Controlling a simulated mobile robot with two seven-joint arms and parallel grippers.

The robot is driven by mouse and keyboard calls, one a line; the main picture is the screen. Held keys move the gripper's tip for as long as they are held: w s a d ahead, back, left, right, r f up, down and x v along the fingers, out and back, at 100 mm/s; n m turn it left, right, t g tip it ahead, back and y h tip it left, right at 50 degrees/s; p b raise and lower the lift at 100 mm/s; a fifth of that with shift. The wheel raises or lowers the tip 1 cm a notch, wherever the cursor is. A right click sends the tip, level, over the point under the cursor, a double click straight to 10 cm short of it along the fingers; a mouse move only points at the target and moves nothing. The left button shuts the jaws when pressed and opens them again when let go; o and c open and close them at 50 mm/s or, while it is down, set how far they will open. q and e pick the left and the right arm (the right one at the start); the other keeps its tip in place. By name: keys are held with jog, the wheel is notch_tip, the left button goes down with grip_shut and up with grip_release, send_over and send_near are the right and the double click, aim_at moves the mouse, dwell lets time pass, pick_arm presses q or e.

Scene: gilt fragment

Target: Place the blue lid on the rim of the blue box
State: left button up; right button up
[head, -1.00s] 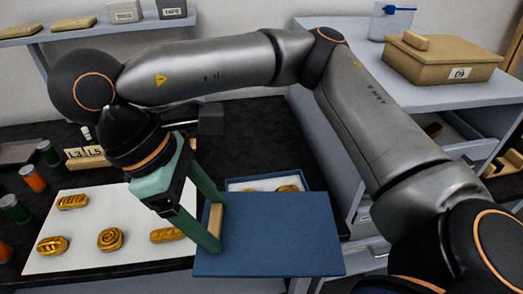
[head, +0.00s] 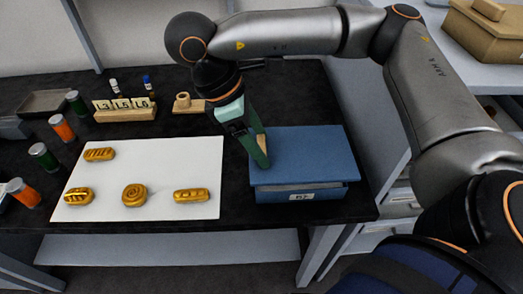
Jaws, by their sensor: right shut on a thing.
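The flat blue lid (head: 310,152) lies over the blue box (head: 272,195), hiding its inside. The box's front wall and its white label show below the lid's front edge. I cannot tell whether the lid touches the rim all round or hovers just above it. My right gripper (head: 263,152) comes down at the lid's left side. It is shut on the lid's light wooden handle (head: 262,144). My left gripper is not in view.
A white sheet (head: 150,172) with several gilt pieces lies left of the box. Behind it are a labelled wooden block (head: 125,110), several orange and green jars (head: 62,128) and a grey tray (head: 47,103). The table's front edge is close to the box.

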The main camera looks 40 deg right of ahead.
jog(key=shift+w+d+f, duration=0.35)
jog(key=shift+f, duration=0.3)
jog(key=f, duration=0.3)
jog(key=shift+w+d+b, duration=0.25)
jog(key=shift+d+b, duration=0.05)
jog(key=shift+b, duration=0.1)
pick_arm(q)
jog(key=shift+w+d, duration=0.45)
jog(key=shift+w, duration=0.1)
pick_arm(e)
jog(key=shift+f, duration=0.45)
jog(key=o, duration=1.3)
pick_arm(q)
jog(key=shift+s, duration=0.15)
